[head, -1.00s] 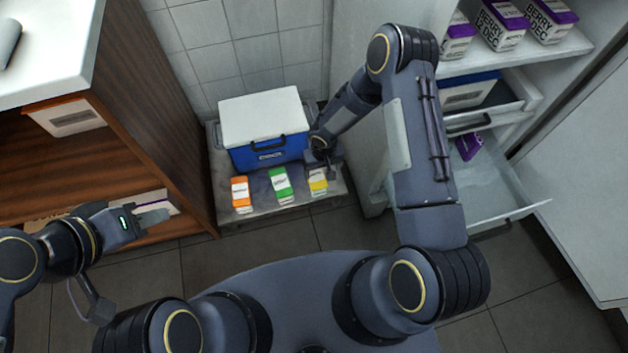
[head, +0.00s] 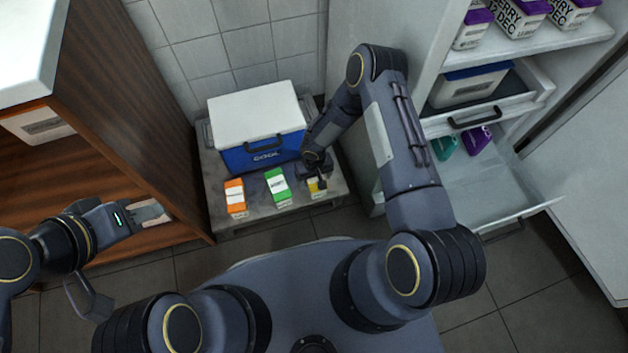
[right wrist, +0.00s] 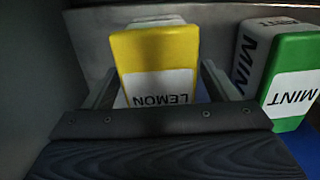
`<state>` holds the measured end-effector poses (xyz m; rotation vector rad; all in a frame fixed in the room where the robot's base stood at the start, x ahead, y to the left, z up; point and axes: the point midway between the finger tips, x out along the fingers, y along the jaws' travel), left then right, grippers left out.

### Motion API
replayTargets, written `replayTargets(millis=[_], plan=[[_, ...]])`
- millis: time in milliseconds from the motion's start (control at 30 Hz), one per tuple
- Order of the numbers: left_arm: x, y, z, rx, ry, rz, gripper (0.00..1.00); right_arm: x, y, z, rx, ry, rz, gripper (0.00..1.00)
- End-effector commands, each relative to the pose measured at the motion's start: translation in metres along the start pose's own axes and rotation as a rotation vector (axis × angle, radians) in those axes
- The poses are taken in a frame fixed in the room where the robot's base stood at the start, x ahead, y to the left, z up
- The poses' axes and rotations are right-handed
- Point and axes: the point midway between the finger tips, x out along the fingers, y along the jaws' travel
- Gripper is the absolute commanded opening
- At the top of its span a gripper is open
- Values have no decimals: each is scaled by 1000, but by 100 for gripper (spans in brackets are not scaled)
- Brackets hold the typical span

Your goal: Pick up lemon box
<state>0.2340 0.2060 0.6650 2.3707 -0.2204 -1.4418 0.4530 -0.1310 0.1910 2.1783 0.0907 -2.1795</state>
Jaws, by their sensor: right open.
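The lemon box (right wrist: 158,62), yellow and white with "LEMON" on its label, stands between the two fingers of my right gripper (right wrist: 160,95) in the right wrist view. The fingers are open, one on each side of it, and contact cannot be made out. In the head view my right gripper (head: 318,178) is over the lemon box (head: 316,189) and hides much of it. The box rests on a low grey stand (head: 258,224). My left gripper (head: 150,212) is far to the left by the wooden shelf; its finger gap is unclear.
A green mint box (head: 278,187) stands left of the lemon box, with an orange box (head: 235,197) further left. A blue cooler with a white lid (head: 255,113) is behind them. An open drawer (head: 490,190) and a fridge cabinet are at the right.

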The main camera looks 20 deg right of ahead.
Motion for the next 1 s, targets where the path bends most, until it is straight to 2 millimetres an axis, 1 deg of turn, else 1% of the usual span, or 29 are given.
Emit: replayTargets(millis=[33,100,367,467,800,1000], plan=[[4,-2,2,0,0,0,36,9,0,0,1,0,-1,80],[5,-2,2,0,0,0,36,13,0,0,2,0,-1,80],[4,-2,2,0,0,0,36,14,0,0,2,1,0,80],[4,-2,2,0,0,0,36,14,0,0,1,1,0,68],[4,-2,2,0,0,0,36,13,0,0,1,1,0,24],[4,-2,2,0,0,0,36,13,0,0,1,1,0,22]])
